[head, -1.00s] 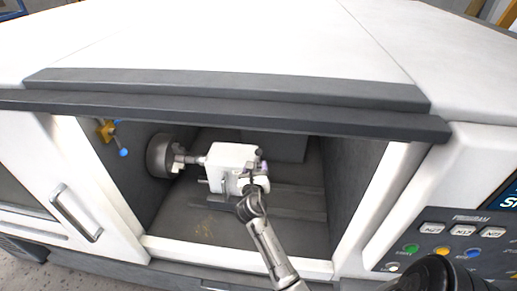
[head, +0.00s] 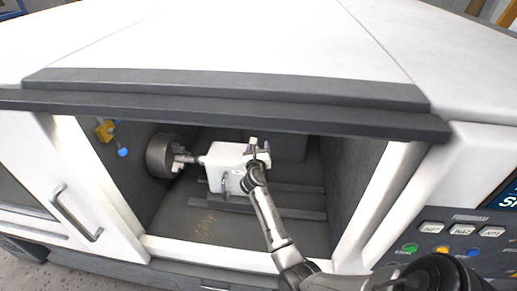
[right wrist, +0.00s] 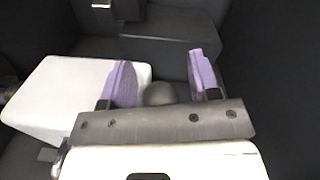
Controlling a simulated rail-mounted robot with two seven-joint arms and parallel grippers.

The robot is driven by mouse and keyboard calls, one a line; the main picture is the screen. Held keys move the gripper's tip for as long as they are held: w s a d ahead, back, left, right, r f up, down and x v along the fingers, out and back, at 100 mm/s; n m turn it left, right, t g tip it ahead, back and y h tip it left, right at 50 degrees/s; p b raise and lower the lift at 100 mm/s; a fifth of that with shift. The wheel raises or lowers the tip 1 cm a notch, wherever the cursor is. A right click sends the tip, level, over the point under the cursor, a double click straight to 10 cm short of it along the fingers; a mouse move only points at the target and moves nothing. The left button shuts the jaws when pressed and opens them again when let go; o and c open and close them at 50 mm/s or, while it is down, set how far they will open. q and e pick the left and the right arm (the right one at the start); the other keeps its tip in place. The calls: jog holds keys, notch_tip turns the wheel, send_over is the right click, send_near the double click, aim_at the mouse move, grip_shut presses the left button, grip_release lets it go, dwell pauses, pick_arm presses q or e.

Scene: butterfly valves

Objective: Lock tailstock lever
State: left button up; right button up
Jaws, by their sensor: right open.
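The tailstock (head: 226,158) is a white block inside the machine, in the middle of the opening. It also shows at the left of the right wrist view (right wrist: 62,98). My right gripper (head: 257,147) is at the tailstock's right end, with open purple-padded fingers (right wrist: 163,78). A dark rounded knob (right wrist: 158,94) shows between the fingers, with gaps on both sides; I cannot tell for sure whether it is the lever's end. A small handle-like part (head: 224,186) shows low on the tailstock's front. My left gripper is not in view.
A grey chuck (head: 162,156) stands left of the tailstock. Dark walls and the front sill (head: 190,252) frame the opening. A door handle (head: 76,213) is at left, and a control panel (head: 450,240) with coloured buttons at right. The floor before the tailstock is free.

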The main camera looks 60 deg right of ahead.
grip_shut()
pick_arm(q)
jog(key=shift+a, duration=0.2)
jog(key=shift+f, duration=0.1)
